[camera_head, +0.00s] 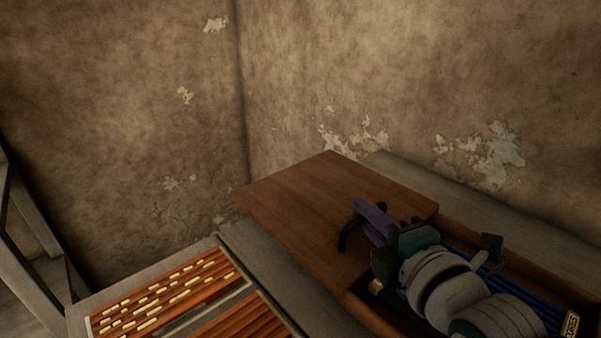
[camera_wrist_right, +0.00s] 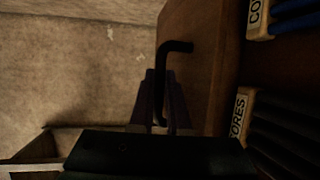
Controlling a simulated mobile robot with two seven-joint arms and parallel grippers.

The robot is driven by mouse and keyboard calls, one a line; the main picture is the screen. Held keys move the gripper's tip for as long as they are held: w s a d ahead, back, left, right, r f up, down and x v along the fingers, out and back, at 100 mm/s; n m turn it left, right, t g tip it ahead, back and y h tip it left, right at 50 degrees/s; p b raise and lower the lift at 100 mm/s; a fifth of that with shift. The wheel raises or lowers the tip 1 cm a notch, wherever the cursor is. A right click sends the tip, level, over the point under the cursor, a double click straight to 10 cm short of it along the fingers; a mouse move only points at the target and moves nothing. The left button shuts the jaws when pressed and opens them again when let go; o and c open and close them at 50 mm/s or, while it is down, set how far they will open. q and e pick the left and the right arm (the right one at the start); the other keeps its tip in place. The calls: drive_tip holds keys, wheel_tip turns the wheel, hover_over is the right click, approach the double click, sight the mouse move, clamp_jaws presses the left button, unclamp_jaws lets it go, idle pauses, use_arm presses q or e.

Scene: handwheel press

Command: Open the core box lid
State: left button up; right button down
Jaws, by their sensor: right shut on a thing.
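The core box lid (camera_head: 300,205) is a flat brown wooden panel left of the core box (camera_head: 365,311). It also fills the upper middle of the right wrist view (camera_wrist_right: 213,70). The box is uncovered beside it, with blue cores (camera_head: 520,292) in view and a "CORES" label (camera_head: 571,324). A black bent handle (camera_head: 346,240) stands on the lid. My right gripper (camera_head: 368,215), with purple fingers, is shut on this handle; the handle (camera_wrist_right: 178,46) passes between the fingers (camera_wrist_right: 160,100) in the wrist view. My right arm hides much of the box. My left gripper is not in view.
A tray with reddish slats and several cream pegs (camera_head: 165,297) lies at the lower left on the grey bench (camera_head: 268,262). Peeling brown walls (camera_head: 320,90) stand close behind. A grey frame (camera_head: 32,250) stands at the far left.

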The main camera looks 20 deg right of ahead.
drive_tip(key=c, duration=1.2)
unclamp_jaws()
drive_tip(key=shift+o, duration=0.2)
drive_tip(key=shift+s+r, duration=0.1)
drive_tip(key=shift+s, duration=0.25)
drive_tip(key=s, duration=0.3)
drive_tip(key=s+r+p, duration=0.1)
drive_tip(key=s, duration=0.2)
drive_tip(key=s+p, duration=0.1)
drive_tip(key=s, duration=0.2)
drive_tip(key=shift+r, duration=0.35)
drive_tip(key=shift+r, duration=0.1)
